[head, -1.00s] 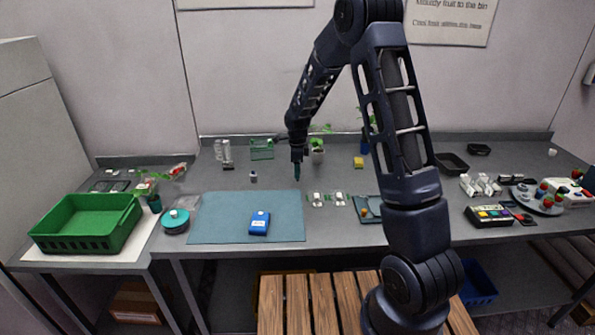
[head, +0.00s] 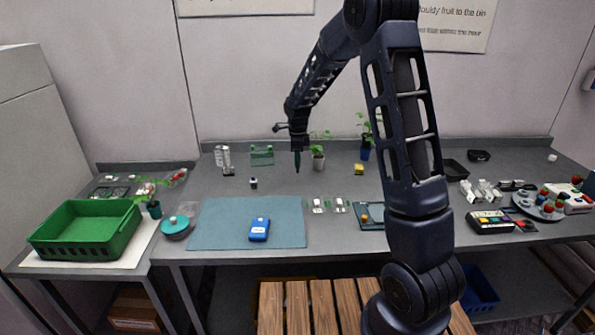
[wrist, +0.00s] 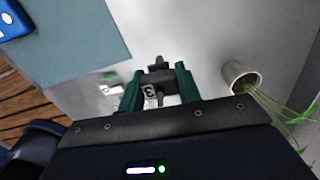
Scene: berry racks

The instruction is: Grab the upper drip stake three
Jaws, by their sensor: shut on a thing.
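In the wrist view, a dark drip stake (wrist: 159,76) with a white tag that seems to read 3 sits between the two green fingers of my gripper (wrist: 157,88). The fingers are shut on it. In the head view, my gripper (head: 297,161) points down above the back middle of the bench, left of a white potted plant (head: 318,163). The stake is too small to make out there. Part of it is hidden by the gripper body in the wrist view.
A green rack (head: 262,155) stands at the back left. A blue mat (head: 215,228) with a blue device (head: 259,229) lies in front. The white pot (wrist: 240,76) is close to the right of my fingers in the wrist view. A green crate (head: 85,250) is at the left.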

